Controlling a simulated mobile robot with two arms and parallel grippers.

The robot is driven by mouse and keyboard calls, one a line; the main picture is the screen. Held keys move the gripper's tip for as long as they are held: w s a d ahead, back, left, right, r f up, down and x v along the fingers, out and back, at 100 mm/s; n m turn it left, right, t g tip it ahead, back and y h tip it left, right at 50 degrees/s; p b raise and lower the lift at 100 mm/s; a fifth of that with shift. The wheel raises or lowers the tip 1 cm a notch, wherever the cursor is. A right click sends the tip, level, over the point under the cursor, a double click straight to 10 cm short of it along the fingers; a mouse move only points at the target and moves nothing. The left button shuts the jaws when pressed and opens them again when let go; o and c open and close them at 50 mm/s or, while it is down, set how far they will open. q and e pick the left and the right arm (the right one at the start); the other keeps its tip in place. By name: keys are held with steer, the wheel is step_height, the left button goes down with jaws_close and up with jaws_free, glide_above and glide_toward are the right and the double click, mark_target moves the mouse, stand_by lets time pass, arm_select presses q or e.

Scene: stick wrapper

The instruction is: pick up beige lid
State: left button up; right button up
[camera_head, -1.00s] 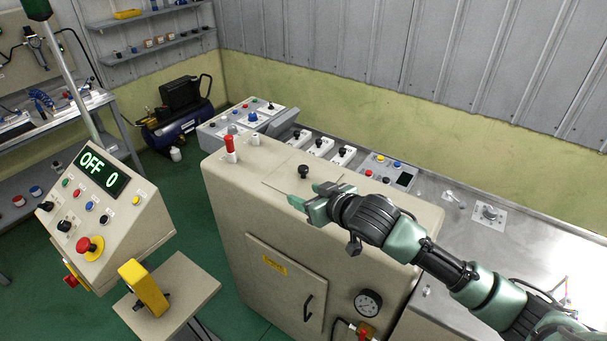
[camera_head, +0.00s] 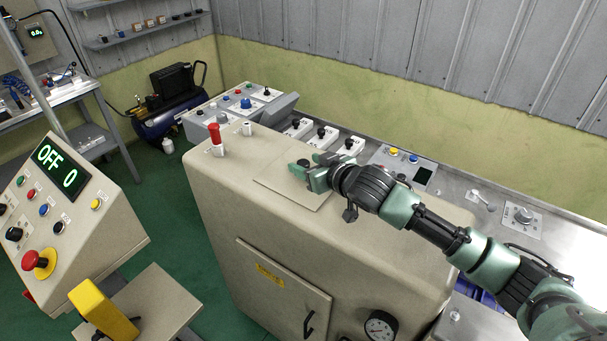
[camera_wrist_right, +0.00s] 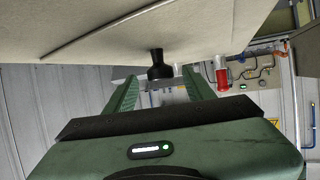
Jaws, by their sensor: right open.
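The beige lid (camera_head: 275,182) is a flat panel on top of the large beige cabinet (camera_head: 225,175), with a black knob (camera_head: 303,162) standing on it. My right gripper (camera_head: 302,173) is just above the lid at the knob, and it covers part of the panel. In the right wrist view the image is upside down: the lid (camera_wrist_right: 200,28) is at the top and the black knob (camera_wrist_right: 157,66) hangs down between the two open green fingers (camera_wrist_right: 160,88). A gap shows on both sides of the knob. My left gripper is not in view.
Button boxes (camera_head: 240,105) line the back. A control console (camera_head: 70,215) stands at left. The cabinet top right of the arm is clear.

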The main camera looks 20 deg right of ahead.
mark_target(303, 162)
steer(key=shift+w+a+r, duration=0.1)
steer(key=shift+w+a, duration=0.05)
steer(key=shift+w, duration=0.05)
steer(key=shift+w+a+p, duration=0.15)
steer(key=shift+w+p, duration=0.05)
steer(key=shift+p, duration=0.25)
steer(key=p+x, duration=0.1)
steer(key=x, duration=0.2)
steer(key=shift+w+f, duration=0.5)
steer(key=shift+w, duration=0.1)
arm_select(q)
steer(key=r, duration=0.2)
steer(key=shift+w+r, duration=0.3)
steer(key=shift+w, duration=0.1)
arm_select(e)
steer(key=shift+s, duration=0.1)
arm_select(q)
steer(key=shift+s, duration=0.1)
arm_select(e)
jaws_close()
steer(key=shift+r, duration=0.15)
